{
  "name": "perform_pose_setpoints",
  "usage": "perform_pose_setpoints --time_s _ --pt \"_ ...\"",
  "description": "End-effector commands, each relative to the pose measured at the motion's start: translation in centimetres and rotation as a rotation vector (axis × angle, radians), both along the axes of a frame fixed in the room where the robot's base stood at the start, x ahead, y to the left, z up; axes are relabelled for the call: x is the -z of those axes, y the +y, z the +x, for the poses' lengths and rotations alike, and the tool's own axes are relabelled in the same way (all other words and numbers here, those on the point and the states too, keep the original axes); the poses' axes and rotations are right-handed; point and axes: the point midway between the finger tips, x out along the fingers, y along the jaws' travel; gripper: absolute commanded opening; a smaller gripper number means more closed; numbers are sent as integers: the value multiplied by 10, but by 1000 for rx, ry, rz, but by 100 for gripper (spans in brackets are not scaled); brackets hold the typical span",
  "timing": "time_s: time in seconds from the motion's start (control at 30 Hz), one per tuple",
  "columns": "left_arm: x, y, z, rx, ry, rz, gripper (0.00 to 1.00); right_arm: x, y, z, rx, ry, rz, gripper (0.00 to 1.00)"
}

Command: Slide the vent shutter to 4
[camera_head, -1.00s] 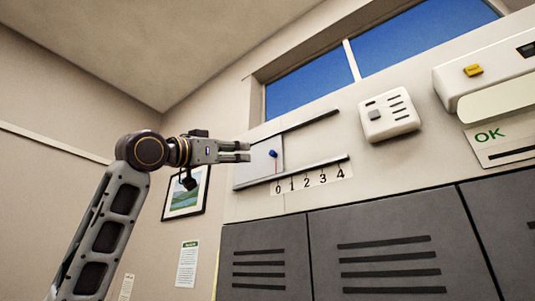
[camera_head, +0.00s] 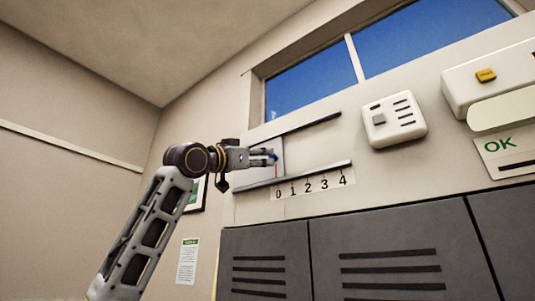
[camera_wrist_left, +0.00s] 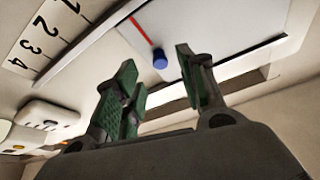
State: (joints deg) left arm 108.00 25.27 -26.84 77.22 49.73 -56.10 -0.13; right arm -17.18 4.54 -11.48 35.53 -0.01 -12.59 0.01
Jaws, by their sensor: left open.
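The vent shutter (camera_head: 254,178) is a pale plate between two dark rails on the wall; it also shows in the left wrist view (camera_wrist_left: 220,30). Its red pointer line (camera_wrist_left: 142,31) stands at 0 on the number scale (camera_head: 315,184). A blue knob (camera_wrist_left: 160,57) sticks out of the plate and shows in the head view (camera_head: 274,157). My left gripper (camera_head: 266,157) is open at the knob. In the left wrist view its fingertips (camera_wrist_left: 158,70) lie either side of the knob; I cannot tell whether they touch it. My right gripper is not in view.
The rails (camera_head: 318,170) run on to the right past 4, and the opening between them is clear. A white wall box (camera_head: 394,121) is right of the rails. Grey lockers (camera_head: 390,245) stand below, and a window (camera_head: 310,85) is above.

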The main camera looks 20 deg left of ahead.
Motion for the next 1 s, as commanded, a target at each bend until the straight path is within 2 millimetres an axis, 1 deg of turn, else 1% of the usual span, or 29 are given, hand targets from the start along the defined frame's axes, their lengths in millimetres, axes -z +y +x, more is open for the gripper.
perform_pose_setpoints --time_s 0.03,0.2,0.4,0.53,0.83,0.87,1.0 --pt "-4 -3 4 1 1 1 40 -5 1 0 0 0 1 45" --pt "-10 -10 18 1 1 1 40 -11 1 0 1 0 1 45" --pt "-14 -14 28 0 0 0 40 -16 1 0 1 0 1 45" --pt "-14 -15 31 0 0 0 40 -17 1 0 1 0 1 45" --pt "-14 -16 32 0 0 0 40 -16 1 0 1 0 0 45" --pt "-14 -16 32 0 0 0 38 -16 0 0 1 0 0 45" --pt "-14 -16 32 0 0 0 20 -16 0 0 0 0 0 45"
